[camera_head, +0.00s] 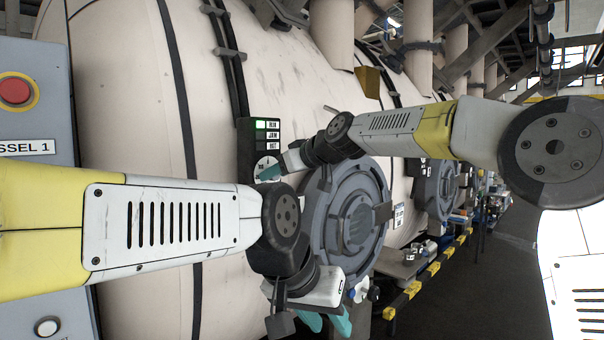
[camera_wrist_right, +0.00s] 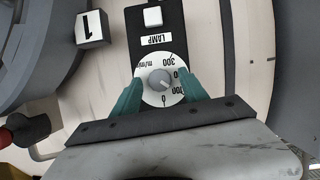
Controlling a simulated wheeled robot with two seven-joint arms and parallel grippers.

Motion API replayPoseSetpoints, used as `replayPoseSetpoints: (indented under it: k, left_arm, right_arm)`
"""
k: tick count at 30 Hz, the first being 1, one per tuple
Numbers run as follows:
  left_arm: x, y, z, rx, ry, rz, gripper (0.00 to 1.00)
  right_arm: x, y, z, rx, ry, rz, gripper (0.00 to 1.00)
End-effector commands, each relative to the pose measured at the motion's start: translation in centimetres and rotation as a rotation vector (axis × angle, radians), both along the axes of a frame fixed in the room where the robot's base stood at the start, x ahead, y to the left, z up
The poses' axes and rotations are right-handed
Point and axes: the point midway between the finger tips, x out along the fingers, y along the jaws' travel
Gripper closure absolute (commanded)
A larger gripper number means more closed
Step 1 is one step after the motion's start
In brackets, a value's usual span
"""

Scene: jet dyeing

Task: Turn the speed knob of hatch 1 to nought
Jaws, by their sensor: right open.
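The grey speed knob (camera_wrist_right: 158,80) sits on a round white dial (camera_wrist_right: 151,98) with printed numbers, upside down in the right wrist view; I cannot surely read its setting. A cube marked 1 (camera_wrist_right: 90,28) is beside its dark panel. In the head view the panel (camera_head: 244,150) is left of the round grey hatch (camera_head: 352,228). My right gripper (camera_head: 268,170) is at the dial. Its teal fingers (camera_wrist_right: 158,98) are open, one on each side of the knob; contact is unclear. My left gripper (camera_head: 326,322) hangs low near the hatch, at the frame's bottom edge, its tips unclear.
A green lamp (camera_head: 266,125) is lit on the panel. A grey cabinet labelled VESSEL 1 with a red button (camera_head: 15,91) is at the left. A second hatch (camera_head: 441,187) lies farther along the pale vessel. Open floor (camera_head: 480,290) shows at the right.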

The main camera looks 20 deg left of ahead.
Motion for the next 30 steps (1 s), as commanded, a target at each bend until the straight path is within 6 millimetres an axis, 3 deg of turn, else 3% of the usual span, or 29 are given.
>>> replayPoseSetpoints:
  k: [1,9,20,30]
  left_arm:
    - [0.0,0.0,0.0,0.0,0.0,0.0,0.64]
    - [0.0,0.0,0.0,0.0,0.0,0.0,0.64]
    - [0.0,0.0,0.0,0.0,0.0,0.0,0.64]
    - [0.0,0.0,0.0,0.0,0.0,0.0,0.64]
  right_arm:
    - [0.0,-0.02,0.0,0.0,0.0,0.0,0.48]
    - [-0.01,-0.04,0.01,0.0,0.0,0.0,1.0]
    - [0.1,-0.09,-0.02,0.017,0.041,-0.001,1.0]
    - [0.34,-0.22,-0.1,0.105,0.255,-0.001,1.0]
